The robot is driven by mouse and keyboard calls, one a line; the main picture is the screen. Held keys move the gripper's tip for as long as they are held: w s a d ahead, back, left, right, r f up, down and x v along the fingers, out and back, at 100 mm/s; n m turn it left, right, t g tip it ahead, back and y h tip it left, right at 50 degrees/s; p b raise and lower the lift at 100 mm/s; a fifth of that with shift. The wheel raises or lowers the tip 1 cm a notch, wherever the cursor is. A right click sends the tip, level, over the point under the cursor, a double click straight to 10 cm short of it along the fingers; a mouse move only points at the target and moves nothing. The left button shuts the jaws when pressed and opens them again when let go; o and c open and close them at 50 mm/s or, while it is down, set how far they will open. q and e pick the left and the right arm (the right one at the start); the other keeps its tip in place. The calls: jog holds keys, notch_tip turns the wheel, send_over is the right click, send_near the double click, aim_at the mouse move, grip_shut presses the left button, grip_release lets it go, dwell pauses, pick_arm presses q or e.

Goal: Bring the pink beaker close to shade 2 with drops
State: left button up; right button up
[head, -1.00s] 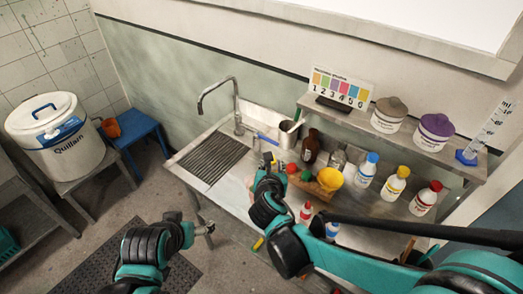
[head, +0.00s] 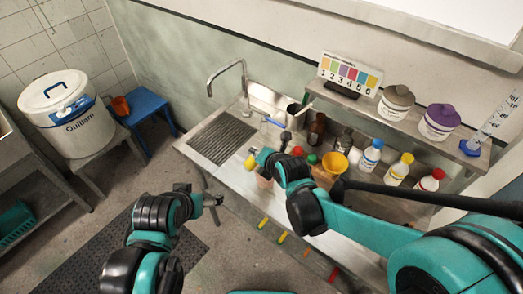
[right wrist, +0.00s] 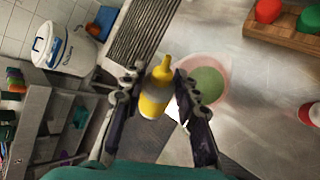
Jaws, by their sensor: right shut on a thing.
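My right gripper (right wrist: 155,88) is shut on a yellow dropper bottle (right wrist: 157,90), its nozzle pointing up the picture in the right wrist view. The yellow bottle also shows in the head view (head: 250,162), tilted above the counter. The pink beaker (right wrist: 221,68) stands just right of the bottle in the wrist view, with green inside its pink rim; in the head view it is small (head: 264,181), below the gripper. The shade chart (head: 349,75), numbered 1 to 6, stands on the shelf. My left gripper (head: 213,200) is in front of the counter; its jaw gap is unclear.
The steel counter (head: 232,178) has a sink drainer (head: 222,137) at left. The shelf holds two lidded tubs (head: 395,103) and a measuring cylinder (head: 490,130).

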jog(key=shift+f+m+g+y, duration=0.3)
jog(key=shift+f+m, duration=0.1)
jog(key=shift+f, duration=0.05)
jog(key=y, duration=0.1)
jog(key=m+g+y+b, duration=0.1)
jog(key=shift+f+m+y+b, duration=0.3)
jog(key=shift+f, duration=0.05)
jog(key=m+g+y+b, duration=0.1)
jog(key=y+b, duration=0.1)
jog(key=f+m+y+b, duration=0.1)
jog(key=m+y+b, duration=0.1)
jog(key=shift+a+f+g+b, duration=0.1)
jog(key=shift+a+g+b, duration=0.05)
jog(key=shift+g+b, duration=0.2)
jog(key=m+y+b, duration=0.1)
jog(key=y+b, duration=0.1)
jog(key=b, duration=0.1)
jog(key=m+y+b, duration=0.1)
jog(key=shift+d+r+m, duration=0.25)
jog(key=shift+m, duration=0.05)
jog(key=shift+w+r+m+y+b, duration=0.15)
jog(key=shift+m+y+b, duration=0.3)
jog(key=shift+b, duration=0.35)
jog(key=shift+d+r+y, duration=0.1)
jog(key=shift+r+y, duration=0.15)
